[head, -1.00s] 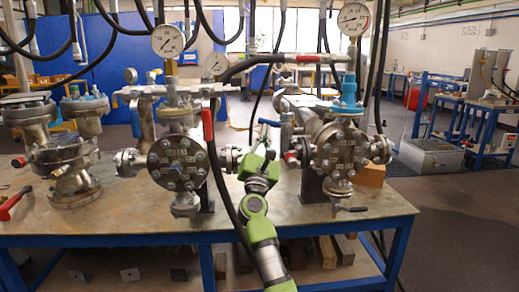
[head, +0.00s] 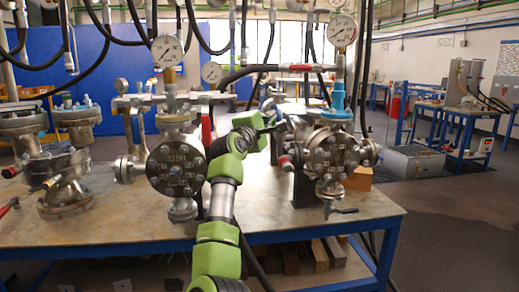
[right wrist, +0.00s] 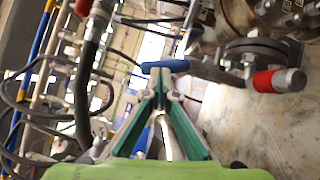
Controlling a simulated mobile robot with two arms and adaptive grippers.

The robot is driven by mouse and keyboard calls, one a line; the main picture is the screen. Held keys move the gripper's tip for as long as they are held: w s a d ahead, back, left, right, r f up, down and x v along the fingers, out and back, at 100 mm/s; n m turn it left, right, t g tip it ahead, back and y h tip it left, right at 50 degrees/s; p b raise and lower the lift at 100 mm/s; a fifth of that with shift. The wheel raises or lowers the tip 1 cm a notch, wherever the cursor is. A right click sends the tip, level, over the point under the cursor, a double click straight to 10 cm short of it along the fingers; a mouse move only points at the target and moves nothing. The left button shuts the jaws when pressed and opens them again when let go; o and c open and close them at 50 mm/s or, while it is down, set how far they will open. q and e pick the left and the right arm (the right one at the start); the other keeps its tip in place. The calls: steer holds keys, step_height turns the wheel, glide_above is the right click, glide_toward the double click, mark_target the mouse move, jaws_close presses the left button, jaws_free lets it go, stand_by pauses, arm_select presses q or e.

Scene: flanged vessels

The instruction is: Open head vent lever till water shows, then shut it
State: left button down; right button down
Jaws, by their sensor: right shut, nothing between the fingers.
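A flanged vessel (head: 330,155) stands on the right half of the bench, with a gauge on a blue fitting above it. A small blue lever (right wrist: 165,66) shows in the right wrist view, just beyond my fingertips. I cannot tell whether they touch it. My right gripper (right wrist: 162,78) is shut and empty, its green-lined fingers meeting at the tips. In the head view my right gripper (head: 270,128) reaches to the left side of this vessel, and my arm hides part of the bench. My left gripper is not in view.
A second flanged vessel (head: 177,168) with its own gauge stands left of my arm. A red-capped handle (right wrist: 278,80) sticks out at the right in the wrist view. Black hoses hang overhead. The bench front (head: 120,228) is mostly clear.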

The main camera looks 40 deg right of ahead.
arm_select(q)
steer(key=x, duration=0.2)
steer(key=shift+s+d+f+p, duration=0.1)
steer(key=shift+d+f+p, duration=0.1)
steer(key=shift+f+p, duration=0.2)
arm_select(e)
steer(key=d+m, duration=0.1)
steer(key=s+r+m+g+y, duration=0.1)
steer(key=shift+d+m, duration=0.4)
